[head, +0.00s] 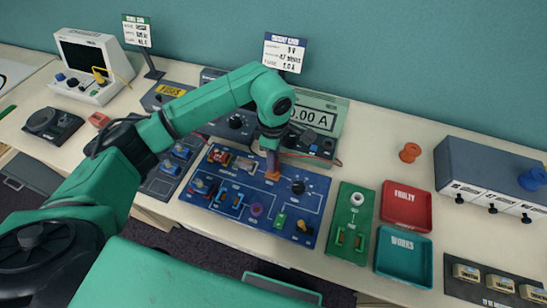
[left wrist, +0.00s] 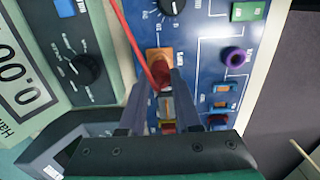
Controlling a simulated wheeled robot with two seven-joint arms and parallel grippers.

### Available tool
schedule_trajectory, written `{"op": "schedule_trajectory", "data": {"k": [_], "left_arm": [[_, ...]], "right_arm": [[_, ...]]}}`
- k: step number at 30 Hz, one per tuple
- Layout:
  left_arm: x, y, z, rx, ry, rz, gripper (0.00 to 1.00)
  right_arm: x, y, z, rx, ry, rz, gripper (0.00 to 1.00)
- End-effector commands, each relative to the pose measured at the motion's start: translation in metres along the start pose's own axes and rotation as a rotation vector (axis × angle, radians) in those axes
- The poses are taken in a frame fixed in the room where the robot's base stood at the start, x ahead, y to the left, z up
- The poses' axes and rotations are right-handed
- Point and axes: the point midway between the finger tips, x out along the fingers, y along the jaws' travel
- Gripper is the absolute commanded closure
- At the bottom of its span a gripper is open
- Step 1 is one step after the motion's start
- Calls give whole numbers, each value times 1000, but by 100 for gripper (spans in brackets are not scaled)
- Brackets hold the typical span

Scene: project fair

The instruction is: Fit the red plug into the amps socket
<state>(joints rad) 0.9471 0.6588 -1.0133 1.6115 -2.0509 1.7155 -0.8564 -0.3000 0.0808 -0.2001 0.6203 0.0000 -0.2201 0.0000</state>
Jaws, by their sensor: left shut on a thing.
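My left gripper (head: 272,163) points down over the blue circuit board (head: 232,205) in the head view. In the left wrist view its fingers (left wrist: 163,78) are shut on the red plug (left wrist: 159,73), which is mostly hidden between them. A red lead runs from the plug toward the meter side. An orange socket block (head: 272,176) on the board lies directly under the fingertips; it also shows in the left wrist view (left wrist: 160,55). Its label is unreadable, and I cannot tell whether the plug touches or enters it. My right gripper is not in view.
The meter (head: 316,112) stands behind the board, close to my left gripper. A black knob (head: 298,187) and a purple ring (head: 257,209) are on the board. A red tray (head: 425,222) and a teal tray (head: 427,254) sit to the right.

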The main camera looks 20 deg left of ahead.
Motion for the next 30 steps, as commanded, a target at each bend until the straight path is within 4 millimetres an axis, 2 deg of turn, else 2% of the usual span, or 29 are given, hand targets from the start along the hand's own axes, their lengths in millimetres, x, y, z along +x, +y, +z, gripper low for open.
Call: {"op": "schedule_trajectory", "data": {"k": [30], "left_arm": [[8,0,0,0,0,0,100]], "right_arm": [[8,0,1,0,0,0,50]]}}
